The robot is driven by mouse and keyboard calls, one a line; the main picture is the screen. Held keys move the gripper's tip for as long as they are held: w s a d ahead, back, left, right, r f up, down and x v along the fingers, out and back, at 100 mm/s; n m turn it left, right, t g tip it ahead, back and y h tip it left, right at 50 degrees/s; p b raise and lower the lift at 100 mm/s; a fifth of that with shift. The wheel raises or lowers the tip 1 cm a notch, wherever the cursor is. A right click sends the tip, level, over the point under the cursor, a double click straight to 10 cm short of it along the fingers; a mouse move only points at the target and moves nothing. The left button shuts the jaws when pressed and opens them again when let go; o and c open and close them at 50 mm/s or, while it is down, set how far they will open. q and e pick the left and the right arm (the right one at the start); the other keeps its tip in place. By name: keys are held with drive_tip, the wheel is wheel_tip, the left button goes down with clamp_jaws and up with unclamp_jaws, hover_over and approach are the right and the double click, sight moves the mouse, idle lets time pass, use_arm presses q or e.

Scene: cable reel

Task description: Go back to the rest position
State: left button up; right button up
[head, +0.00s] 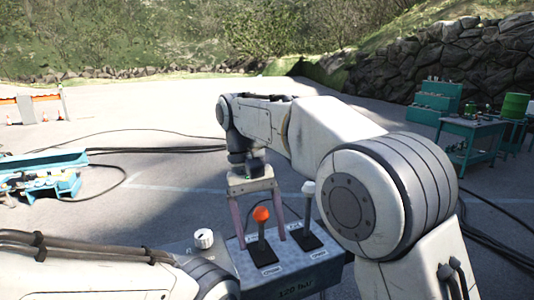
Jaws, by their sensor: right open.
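My right gripper (258,222) is open and points down over a grey control box (300,264). Its two fingers stand on either side of the lever with the orange knob (261,214), apart from it as far as I can see. A second lever with a white knob (308,187) stands to the right on the same box, close to my right arm. A white dial knob (204,238) sits to the left of the levers. My left arm crosses the lower left; its gripper is out of the picture.
A teal workbench (470,128) with a green drum (514,105) stands at the right before a stone wall (440,62). Teal equipment (45,177) lies at the left. Black cables (160,148) run over the asphalt. An orange-white barrier (40,104) stands far left. The middle ground is open.

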drive_tip(key=d+f+t+y, duration=0.2)
drive_tip(key=d+f, duration=0.8)
drive_tip(key=f, duration=0.1)
drive_tip(key=s+d+f+m+t, duration=0.2)
drive_tip(key=s+d+f+t, duration=0.1)
drive_tip(key=s+d+f, duration=0.5)
drive_tip(key=s+a+f+n+g+y+b, duration=0.1)
drive_tip(key=s+a+f+n+g+b, duration=0.1)
drive_tip(key=s+a+n+b, duration=0.5)
drive_tip(key=s+a, duration=0.5)
drive_tip(key=s, duration=0.1)
drive_tip(key=shift+f+n+b, duration=0.3)
drive_tip(key=shift+f+b, duration=0.05)
drive_tip(key=shift+b, duration=0.05)
drive_tip(key=shift+w+a, duration=0.1)
